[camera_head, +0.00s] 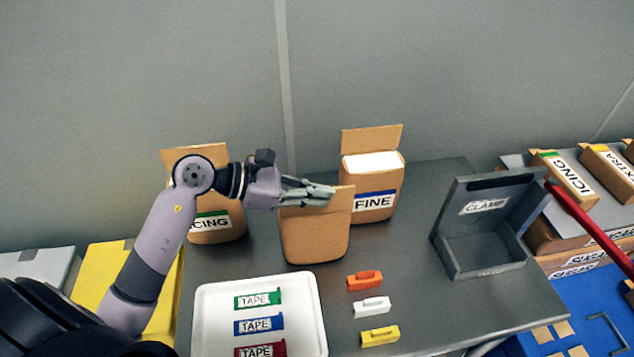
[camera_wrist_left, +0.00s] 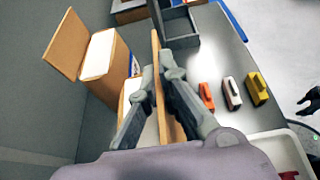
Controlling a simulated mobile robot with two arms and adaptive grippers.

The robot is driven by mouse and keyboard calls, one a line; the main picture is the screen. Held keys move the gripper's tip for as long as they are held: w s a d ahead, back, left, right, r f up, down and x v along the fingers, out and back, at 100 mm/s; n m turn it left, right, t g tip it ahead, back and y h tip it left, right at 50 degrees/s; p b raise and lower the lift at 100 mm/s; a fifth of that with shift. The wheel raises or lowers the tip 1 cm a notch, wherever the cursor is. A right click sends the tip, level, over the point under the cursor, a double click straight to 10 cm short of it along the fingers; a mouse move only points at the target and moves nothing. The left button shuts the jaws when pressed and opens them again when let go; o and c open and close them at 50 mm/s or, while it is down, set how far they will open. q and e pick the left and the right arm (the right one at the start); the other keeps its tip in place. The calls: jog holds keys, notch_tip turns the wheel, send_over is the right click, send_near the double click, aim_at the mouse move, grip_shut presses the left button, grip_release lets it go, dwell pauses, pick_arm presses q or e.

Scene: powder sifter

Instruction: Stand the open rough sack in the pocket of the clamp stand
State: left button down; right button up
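The open brown sack (camera_head: 315,240) with no label showing stands upright on the grey table, left of the clamp stand. My left gripper (camera_head: 325,193) reaches in from the left at its top edge. In the left wrist view the fingers (camera_wrist_left: 161,76) lie on both sides of the sack's raised brown panel (camera_wrist_left: 155,50) and appear closed on it. The grey clamp stand (camera_head: 515,198), labelled CLAMP, has an empty pocket and stands on the right of the table. A dark clawed shape (camera_wrist_left: 311,101) at the right edge may be my right gripper.
Open sacks marked ICING (camera_head: 216,225) and FINE (camera_head: 373,180) stand behind. Orange (camera_head: 364,281), white (camera_head: 372,308) and yellow (camera_head: 380,335) clips lie in front. A white tray (camera_head: 303,300) holds tape pieces. A red bar (camera_head: 590,225) slants right of the stand.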

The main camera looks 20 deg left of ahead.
pick_arm(q)
jog(key=shift+r, duration=0.2)
jog(key=c, duration=2.2)
grip_release()
jog(key=shift+f, duration=0.25)
jog(key=o, duration=0.4)
jog(key=shift+r, duration=0.1)
